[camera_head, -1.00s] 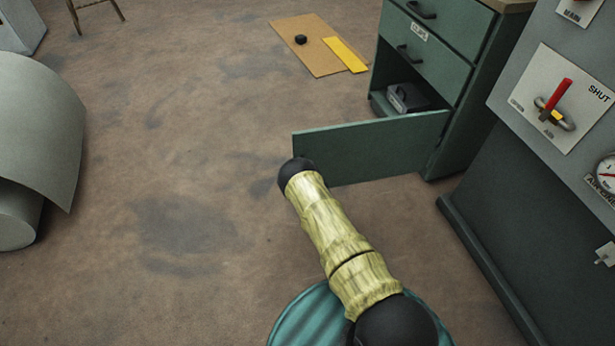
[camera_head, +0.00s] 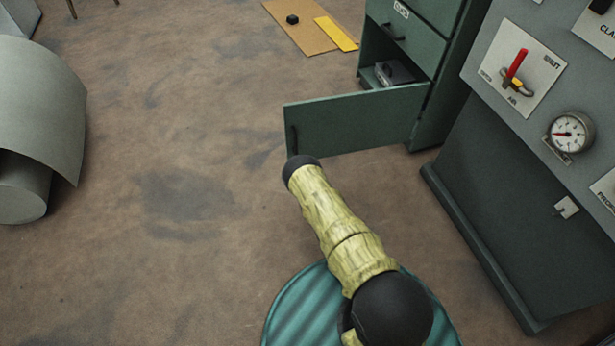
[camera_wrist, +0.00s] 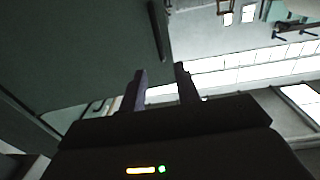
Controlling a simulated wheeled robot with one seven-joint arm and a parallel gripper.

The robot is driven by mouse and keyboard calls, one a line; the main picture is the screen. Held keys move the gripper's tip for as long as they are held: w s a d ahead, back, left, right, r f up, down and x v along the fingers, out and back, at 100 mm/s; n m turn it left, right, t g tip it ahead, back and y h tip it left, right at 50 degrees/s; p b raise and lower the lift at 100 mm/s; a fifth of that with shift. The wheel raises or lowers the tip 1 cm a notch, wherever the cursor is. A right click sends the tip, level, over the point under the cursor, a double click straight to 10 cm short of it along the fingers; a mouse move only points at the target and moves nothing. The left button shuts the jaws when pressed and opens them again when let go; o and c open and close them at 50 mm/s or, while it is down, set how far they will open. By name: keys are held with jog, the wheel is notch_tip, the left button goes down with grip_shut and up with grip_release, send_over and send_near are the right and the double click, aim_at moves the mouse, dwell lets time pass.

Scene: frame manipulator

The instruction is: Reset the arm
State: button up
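My arm, in a pale yellow sleeve with black joints, reaches forward from the bottom of the head view. My gripper (camera_wrist: 160,70) shows in the wrist view with its two dark fingers apart and nothing seen between them. In the head view my gripper is not seen. A green cabinet door (camera_head: 355,120) stands swung open just beyond the black joint at the far end of my arm. In the wrist view a dark green-grey panel fills the left, and a dark bar (camera_wrist: 158,30) stands beyond the fingers.
The green cabinet (camera_head: 440,95) has a grey box (camera_head: 393,73) inside. A grey control panel (camera_head: 510,180) with a red-handled valve (camera_head: 516,68) and gauge (camera_head: 571,132) stands at right. A curved grey sheet (camera_head: 40,100) is at left. Open floor (camera_head: 190,150) lies between.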

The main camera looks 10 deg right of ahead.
jog(key=shift+d, duration=0.2)
jog(key=shift+w+r, duration=0.1)
jog(key=w+d+r+m+g+h, duration=0.15)
jog(key=w+r+g, duration=0.25)
jog(key=w+r, duration=0.5)
jog(key=s+r+g+h, duration=0.1)
jog(key=s+r+g, duration=0.25)
jog(key=r, duration=0.85)
jog(key=s+a+r+g+p, duration=0.1)
jog(key=s+r+g, duration=0.2)
jog(key=s+r, duration=0.55)
jog(key=s+a+r+g+y, duration=0.15)
jog(key=s+r, duration=0.35)
jog(key=s, duration=0.7)
jog(key=s+r+g+p, duration=0.1)
jog(key=s+r+g, duration=0.2)
jog(key=s+r, duration=0.5)
jog(key=w+r+p+v, duration=0.1)
jog(key=w+p+v, duration=0.2)
jog(key=p+v, duration=1.4)
jog(key=w+r+p+v, duration=0.1)
jog(key=w+p+v, duration=0.3)
jog(key=p+v, duration=1.3)
jog(key=p, duration=0.2)
jog(key=shift+a+r+n+p, duration=0.25)
jog(key=shift+r+n+p, duration=0.1)
jog(key=shift+p, duration=0.05)
